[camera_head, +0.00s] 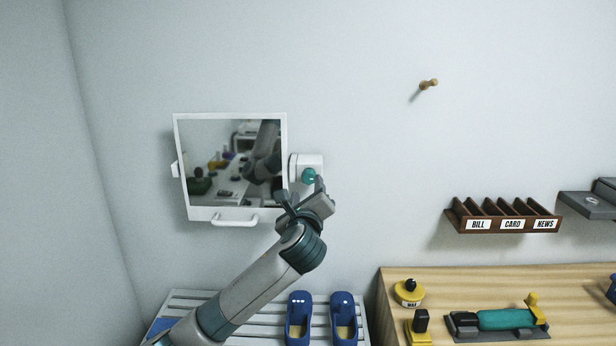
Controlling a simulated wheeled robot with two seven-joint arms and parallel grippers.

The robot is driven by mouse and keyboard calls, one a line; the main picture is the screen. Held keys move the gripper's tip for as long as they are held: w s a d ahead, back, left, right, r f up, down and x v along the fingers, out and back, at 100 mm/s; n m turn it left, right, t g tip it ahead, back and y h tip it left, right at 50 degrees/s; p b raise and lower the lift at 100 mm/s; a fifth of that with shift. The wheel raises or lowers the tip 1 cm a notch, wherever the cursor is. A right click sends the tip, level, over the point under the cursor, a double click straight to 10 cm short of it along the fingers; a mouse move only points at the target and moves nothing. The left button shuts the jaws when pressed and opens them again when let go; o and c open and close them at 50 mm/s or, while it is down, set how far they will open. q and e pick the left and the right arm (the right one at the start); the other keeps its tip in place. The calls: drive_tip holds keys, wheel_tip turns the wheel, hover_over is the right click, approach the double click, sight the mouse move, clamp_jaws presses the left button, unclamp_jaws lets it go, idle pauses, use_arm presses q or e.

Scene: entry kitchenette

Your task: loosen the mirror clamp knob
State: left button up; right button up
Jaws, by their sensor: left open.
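The mirror (228,165) hangs on the wall in a white frame with a handle (235,220) along its lower edge. A white clamp (306,161) is at its right side, and the round teal clamp knob (309,176) sits on it. My left gripper (302,192) is open just below the knob, with one finger to the knob's lower right and the other to its lower left. I cannot tell whether a finger touches the knob. The knob shows almost fully. My right gripper is not in view.
A slatted rack (270,304) with blue shoes (299,310) is below the mirror. A wooden counter (460,279) at the right holds yellow and black tools. A labelled brown sorter (502,216) and a wooden peg (428,84) are on the wall. The wall above the mirror is clear.

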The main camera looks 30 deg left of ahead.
sight(308, 178)
use_arm(q)
drive_tip(key=p+x, duration=0.1)
drive_tip(key=x, duration=0.5)
drive_tip(key=shift+w+a, duration=0.15)
drive_tip(key=shift+w+a+p, duration=0.3)
drive_tip(key=shift+w, duration=0.25)
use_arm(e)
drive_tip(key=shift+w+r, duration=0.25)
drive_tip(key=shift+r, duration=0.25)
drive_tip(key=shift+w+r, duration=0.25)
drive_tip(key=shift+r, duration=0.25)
use_arm(q)
drive_tip(key=c, duration=1.1)
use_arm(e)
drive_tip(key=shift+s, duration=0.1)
